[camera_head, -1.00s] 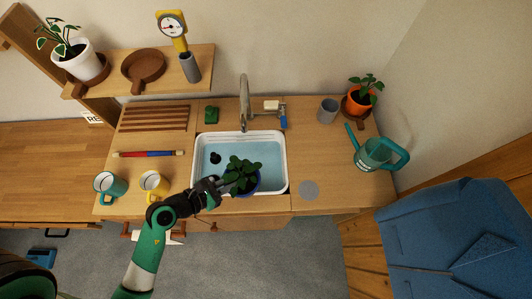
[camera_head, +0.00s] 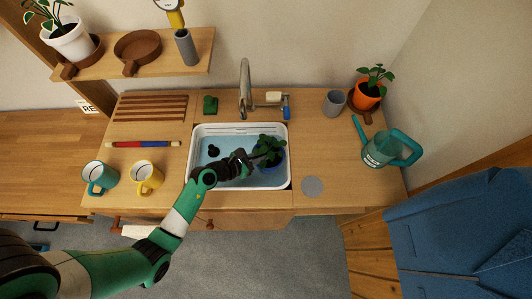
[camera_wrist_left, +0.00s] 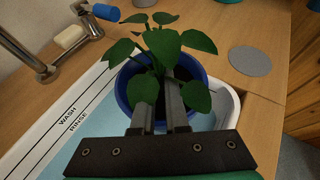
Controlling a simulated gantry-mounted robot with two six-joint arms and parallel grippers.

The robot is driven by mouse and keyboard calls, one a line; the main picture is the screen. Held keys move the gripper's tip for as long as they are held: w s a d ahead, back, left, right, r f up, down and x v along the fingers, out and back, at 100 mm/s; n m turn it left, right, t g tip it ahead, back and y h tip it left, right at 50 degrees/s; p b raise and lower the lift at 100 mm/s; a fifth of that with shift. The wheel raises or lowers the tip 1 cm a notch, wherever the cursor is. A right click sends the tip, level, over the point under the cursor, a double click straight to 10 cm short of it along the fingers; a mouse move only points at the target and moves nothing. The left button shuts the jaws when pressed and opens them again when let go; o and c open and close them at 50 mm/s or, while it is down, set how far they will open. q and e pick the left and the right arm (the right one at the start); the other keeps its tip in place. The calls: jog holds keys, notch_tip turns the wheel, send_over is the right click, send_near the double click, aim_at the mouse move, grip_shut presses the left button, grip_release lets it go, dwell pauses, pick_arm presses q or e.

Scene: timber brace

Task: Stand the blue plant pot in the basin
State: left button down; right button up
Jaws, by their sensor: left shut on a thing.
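The blue plant pot (camera_head: 268,162) with a leafy green plant is over the right part of the white basin (camera_head: 240,188). It also shows in the left wrist view (camera_wrist_left: 196,72), upright, with dark soil inside. My left gripper (camera_head: 250,158) reaches it from the left and is shut on the pot's near wall. In the left wrist view the fingers (camera_wrist_left: 165,105) run to the pot's rim. Whether the pot's base touches the basin floor is hidden. The basin holds pale blue water, with a dark plug (camera_head: 214,151) at its left. My right gripper is not in view.
A tap (camera_head: 246,88) stands behind the basin, with soap (camera_head: 274,97) and a blue item (camera_head: 286,107) beside it. A grey disc (camera_head: 312,187) lies right of the basin. Mugs (camera_head: 146,177) stand left; a teal watering can (camera_head: 385,150) stands right.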

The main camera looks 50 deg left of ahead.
aim_at(266, 164)
pick_arm(q)
jog(key=shift+w+a+f, duration=0.1)
jog(key=shift+w+f, duration=0.05)
jog(key=shift+w, duration=0.1)
jog(key=shift+w+f, duration=0.15)
jog(key=shift+f, duration=0.2)
notch_tip(266, 164, down, 3)
jog(key=b, duration=0.2)
jog(key=shift+b, duration=0.3)
jog(key=shift+w+r, duration=0.1)
jog(key=c, duration=1.4)
grip_release()
jog(key=shift+f, duration=0.3)
jog(key=o, duration=0.5)
jog(key=shift+r, duration=0.1)
